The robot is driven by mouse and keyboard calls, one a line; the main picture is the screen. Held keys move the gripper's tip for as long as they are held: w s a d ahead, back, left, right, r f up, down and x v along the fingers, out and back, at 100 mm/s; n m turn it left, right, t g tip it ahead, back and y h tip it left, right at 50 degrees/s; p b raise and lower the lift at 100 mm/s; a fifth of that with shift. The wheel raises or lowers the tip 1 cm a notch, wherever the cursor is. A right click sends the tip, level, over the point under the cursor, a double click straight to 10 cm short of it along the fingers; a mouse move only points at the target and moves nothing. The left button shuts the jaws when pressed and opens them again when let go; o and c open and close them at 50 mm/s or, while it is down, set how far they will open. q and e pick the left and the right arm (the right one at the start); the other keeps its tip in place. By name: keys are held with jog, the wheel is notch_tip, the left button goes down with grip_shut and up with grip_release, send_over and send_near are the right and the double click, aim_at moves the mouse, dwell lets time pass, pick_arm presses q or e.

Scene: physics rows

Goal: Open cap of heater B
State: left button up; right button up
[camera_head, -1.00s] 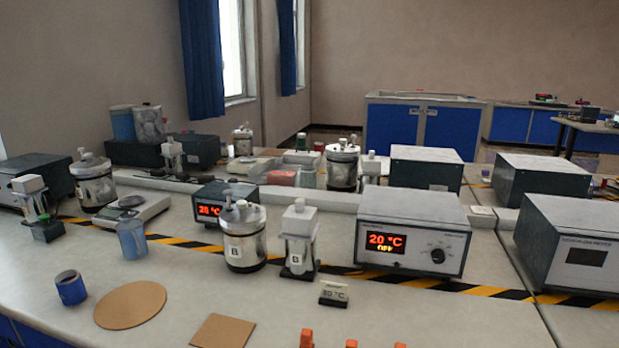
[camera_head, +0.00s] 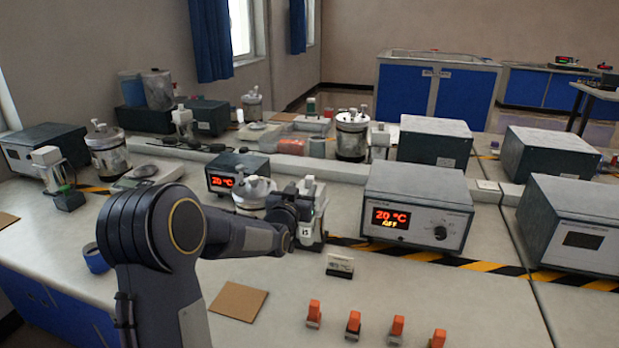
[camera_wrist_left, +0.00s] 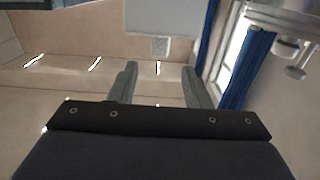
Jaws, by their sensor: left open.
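The heater with a white block cap (camera_head: 308,186) and a B label (camera_head: 305,232) stands upright mid-bench, partly hidden by my left gripper. Its cap seems to be on. My left gripper (camera_head: 296,198) is in front of it, close to the cap, empty. In the left wrist view the picture is upside down. There the two fingers (camera_wrist_left: 159,68) are spread apart, and the white cap (camera_wrist_left: 172,16) with its small knob (camera_wrist_left: 160,46) shows just beyond the tips. I cannot tell whether anything touches. My right gripper is out of view.
A metal vessel with a knobbed lid (camera_head: 254,187) stands just left of the heater. A grey control box (camera_head: 418,210) reading 20 °C OFF is to the right.

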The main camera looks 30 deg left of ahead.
aim_at(308, 179)
pick_arm(q)
jog(key=p+x, duration=0.1)
jog(key=x, duration=0.6)
jog(key=shift+w+p, duration=0.2)
jog(key=shift+p, duration=0.1)
grip_shut()
